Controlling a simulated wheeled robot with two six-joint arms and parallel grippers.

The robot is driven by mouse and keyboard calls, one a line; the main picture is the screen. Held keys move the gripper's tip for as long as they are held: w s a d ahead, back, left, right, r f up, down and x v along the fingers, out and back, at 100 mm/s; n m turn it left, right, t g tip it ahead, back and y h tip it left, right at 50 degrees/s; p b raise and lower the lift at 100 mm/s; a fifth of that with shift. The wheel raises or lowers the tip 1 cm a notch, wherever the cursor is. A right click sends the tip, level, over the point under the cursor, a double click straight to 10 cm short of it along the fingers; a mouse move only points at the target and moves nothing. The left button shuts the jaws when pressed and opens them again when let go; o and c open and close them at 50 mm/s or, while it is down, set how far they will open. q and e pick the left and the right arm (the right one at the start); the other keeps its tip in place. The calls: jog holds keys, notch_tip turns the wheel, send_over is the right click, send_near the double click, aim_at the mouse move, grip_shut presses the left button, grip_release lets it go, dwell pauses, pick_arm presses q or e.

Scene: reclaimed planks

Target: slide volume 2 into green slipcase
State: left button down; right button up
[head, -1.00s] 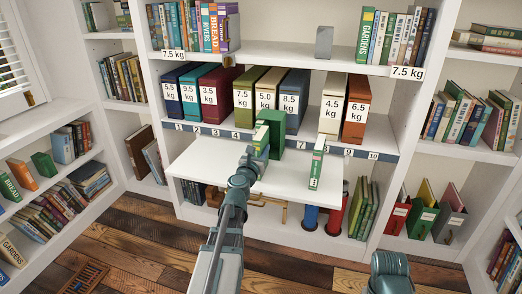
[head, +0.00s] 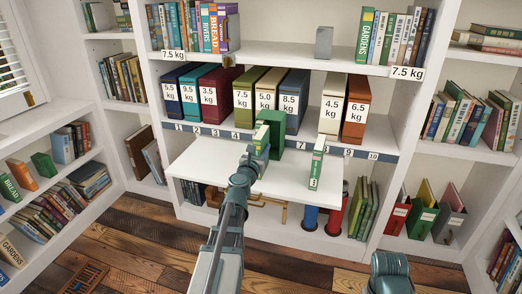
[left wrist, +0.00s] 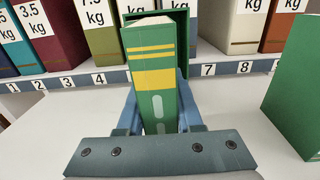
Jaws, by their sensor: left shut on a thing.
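In the head view my left gripper (head: 257,153) is over the pull-out board. The green slipcase (head: 275,122) stands just beyond the held volume, its open side toward me. In the left wrist view the slipcase (left wrist: 187,40) frames the volume's far top end; I cannot tell how far inside the volume is. Another green volume (head: 317,165) stands to the right, apart from the gripper. My right gripper is out of view.
The white pull-out board (head: 215,160) is clear on its left side. Behind it, a numbered shelf edge (head: 220,134) carries several weight-labelled box files, such as the red one (head: 214,92) and the orange one (head: 357,105). A loaded shelf (head: 290,57) runs above.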

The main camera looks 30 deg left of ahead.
pick_arm(q)
jog(key=shift+x, duration=1.8)
jog(key=shift+s, duration=0.2)
jog(key=shift+v, duration=1.6)
jog(key=shift+x, duration=1.8)
dwell(0.3)
jog(key=shift+c, duration=2.4)
grip_release()
